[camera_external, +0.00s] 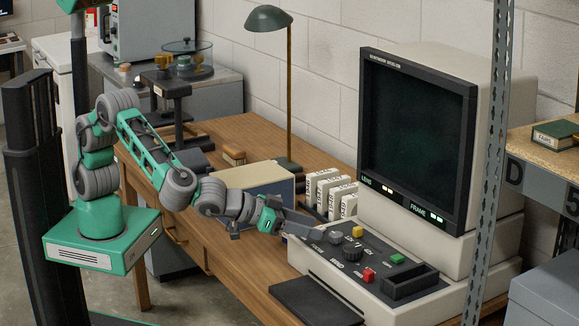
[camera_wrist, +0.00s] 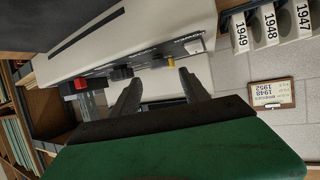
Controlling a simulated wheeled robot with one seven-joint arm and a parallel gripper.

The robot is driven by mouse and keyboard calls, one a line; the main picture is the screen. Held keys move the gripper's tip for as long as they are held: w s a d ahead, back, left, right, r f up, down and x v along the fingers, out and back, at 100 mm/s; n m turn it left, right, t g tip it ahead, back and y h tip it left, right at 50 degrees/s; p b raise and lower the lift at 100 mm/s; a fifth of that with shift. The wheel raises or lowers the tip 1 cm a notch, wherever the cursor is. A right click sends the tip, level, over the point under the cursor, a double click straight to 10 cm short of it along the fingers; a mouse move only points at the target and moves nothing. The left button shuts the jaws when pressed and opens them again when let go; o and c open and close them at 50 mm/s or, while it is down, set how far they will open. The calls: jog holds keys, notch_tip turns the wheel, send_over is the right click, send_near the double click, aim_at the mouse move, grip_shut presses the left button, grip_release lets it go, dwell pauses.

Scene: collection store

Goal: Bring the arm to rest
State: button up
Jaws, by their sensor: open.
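My arm is stretched out to the right over the wooden desk (camera_external: 215,135) in the external view. My gripper (camera_external: 305,226) is at the near left edge of the microfilm reader's control panel (camera_external: 345,248). In the wrist view my gripper (camera_wrist: 160,88) shows two dark fingers set apart, with nothing held between them. The pale reader casing and its knobs lie beyond the fingertips. Whether a fingertip touches the panel I cannot tell. The green and dark body of my gripper hides the lower part of the wrist view.
The reader's screen (camera_external: 415,130) stands behind the panel. Labelled white boxes (camera_external: 318,188), a cream-topped box (camera_external: 252,180) and a green lamp (camera_external: 269,18) stand near my arm. A grey metal post (camera_external: 490,150) rises at right. A dark flat pad (camera_external: 315,302) lies in front.

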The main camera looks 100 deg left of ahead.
jog(key=shift+v, duration=0.9)
jog(key=s+a+r+m+g+h+p, duration=0.1)
jog(key=s+a+r+g+p, duration=0.1)
jog(key=s+a+r+p, duration=0.3)
jog(key=s+a+r+g+h+p, duration=0.1)
jog(key=s+a+g+h+p, duration=0.15)
jog(key=s+a, duration=0.4)
jog(key=s+a+m+g+h+p, duration=0.1)
jog(key=s+m+g+h+p, duration=0.1)
jog(key=s, duration=2)
jog(key=shift+s+m+g+p, duration=0.2)
jog(key=shift+m+g+p, duration=0.7)
jog(key=shift+m+g, duration=0.3)
jog(key=shift+h, duration=0.25)
jog(key=shift+c, duration=0.3)
